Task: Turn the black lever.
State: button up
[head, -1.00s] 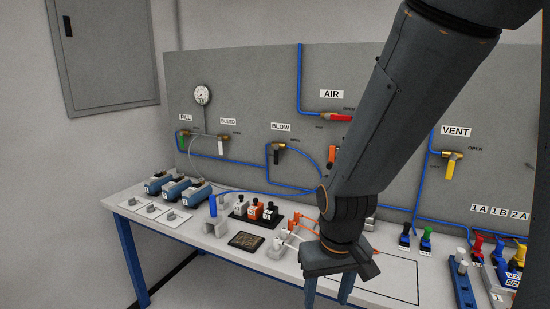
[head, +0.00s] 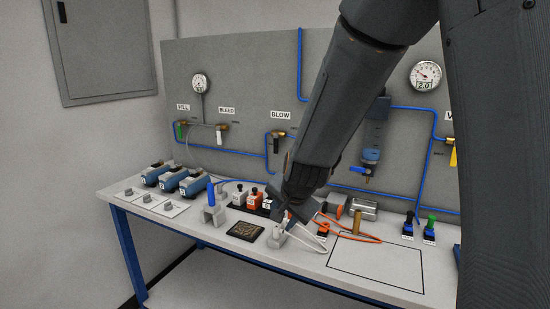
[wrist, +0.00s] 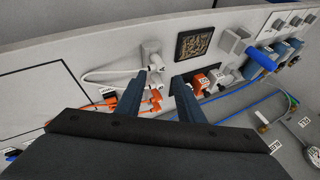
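The black lever (head: 276,146) hangs straight down from a brass valve under the BLOW label (head: 281,115) on the grey back panel. I cannot make the lever out with certainty in the wrist view. My gripper (head: 281,229) is low over the bench, below and slightly right of the lever in the head view, and apart from it. In the wrist view its two fingers (wrist: 157,83) are spread, with no object visibly gripped between them. White and orange connectors show beyond the fingertips. My forearm hides part of the panel right of the BLOW valve.
A green lever (head: 179,131) and a white lever (head: 219,136) hang left of BLOW. Blue pipes (head: 299,65) run along the panel. Blue-based devices (head: 191,185), a grey cradle (head: 213,214) and a dark framed plate (head: 245,231) crowd the bench. An outlined rectangle (head: 380,282) is clear.

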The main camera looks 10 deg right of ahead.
jog(key=w+a+r+m+t+b, duration=0.1)
jog(key=w+m+t, duration=0.15)
jog(key=w, duration=0.35)
jog(key=w+a+r+m+t+b, duration=0.1)
jog(key=w+m, duration=0.3)
jog(key=w, duration=0.3)
jog(key=m+t+h+b, duration=0.4)
jog(key=m+h+b, duration=0.55)
jog(key=m, duration=1.75)
send_near(275, 151)
jog(key=w+d+h+p, duration=0.1)
jog(key=w+h+p, duration=0.1)
jog(key=w, duration=0.1)
jog(key=shift+f+p+x, duration=0.2)
jog(key=shift+p+x, duration=0.1)
jog(key=shift+x, duration=1.5)
jog(key=shift+f+p+x, duration=0.2)
jog(key=shift+p+x, duration=0.1)
jog(key=shift+x, duration=1.55)
grip_shut()
